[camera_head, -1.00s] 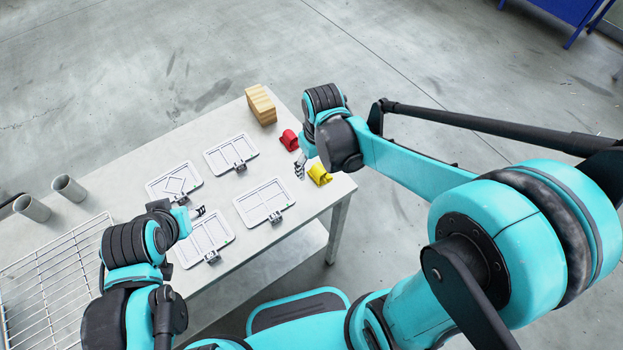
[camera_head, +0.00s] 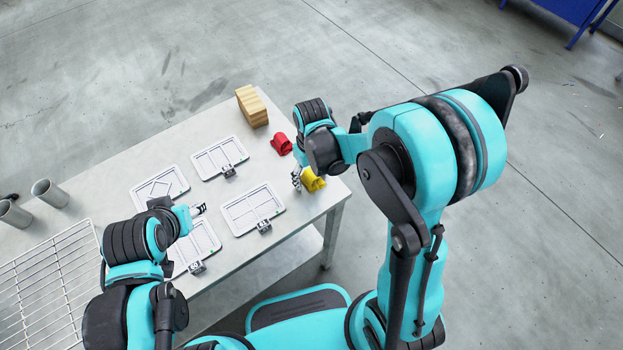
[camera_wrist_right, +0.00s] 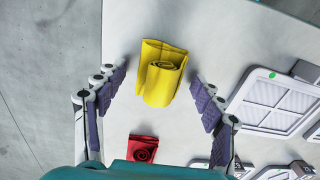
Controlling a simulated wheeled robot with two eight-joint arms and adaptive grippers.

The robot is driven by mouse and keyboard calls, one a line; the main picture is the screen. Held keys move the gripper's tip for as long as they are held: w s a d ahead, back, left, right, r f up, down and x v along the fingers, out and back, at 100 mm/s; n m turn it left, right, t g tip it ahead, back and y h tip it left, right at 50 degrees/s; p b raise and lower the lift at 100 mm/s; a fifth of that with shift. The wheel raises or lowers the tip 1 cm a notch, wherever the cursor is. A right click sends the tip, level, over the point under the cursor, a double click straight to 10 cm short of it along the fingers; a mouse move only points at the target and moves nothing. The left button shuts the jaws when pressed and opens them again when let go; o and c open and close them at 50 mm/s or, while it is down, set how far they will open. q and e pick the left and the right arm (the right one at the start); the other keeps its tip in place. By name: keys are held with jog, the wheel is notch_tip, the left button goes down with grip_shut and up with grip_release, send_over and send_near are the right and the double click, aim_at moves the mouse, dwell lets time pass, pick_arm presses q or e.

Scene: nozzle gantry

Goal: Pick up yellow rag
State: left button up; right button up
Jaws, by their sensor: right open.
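The yellow rag (camera_head: 313,181) lies rolled up on the table near its right corner. In the right wrist view the yellow rag (camera_wrist_right: 162,74) sits between and just beyond the open fingers, with its roll end facing the camera. My right gripper (camera_head: 297,180) is just left of the rag in the head view. Its fingers (camera_wrist_right: 158,98) are spread wide and empty, apart from the rag. My left gripper (camera_head: 202,210) is over the trays at the left; its fingertips are too small to judge.
A red rolled rag (camera_head: 281,144) lies behind the yellow one and also shows in the wrist view (camera_wrist_right: 143,149). Several framed trays (camera_head: 252,208) lie on the table (camera_head: 120,172). A wooden block stack (camera_head: 252,106), grey cups (camera_head: 50,193) and a wire rack (camera_head: 45,285) stand around them.

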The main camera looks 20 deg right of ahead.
jog(key=shift+r, duration=0.1)
jog(key=c, duration=1.2)
jog(key=shift+r+p, duration=0.4)
jog(key=shift+r, duration=0.3)
notch_tip(320, 180, up, 3)
jog(key=shift+p, duration=0.65)
jog(key=s+d+r+p, duration=0.1)
jog(key=s+r, duration=0.1)
jog(key=s, duration=0.1)
jog(key=s+d+r+p, duration=0.1)
jog(key=s+d+r, duration=0.1)
jog(key=s, duration=0.2)
jog(key=s+d+r+p, duration=0.1)
jog(key=s+r, duration=0.1)
jog(key=s, duration=0.2)
jog(key=shift+d+r+p, duration=0.25)
jog(key=shift+r+p, duration=0.05)
jog(key=o, duration=0.6)
jog(key=shift+c, duration=0.2)
jog(key=c, duration=0.5)
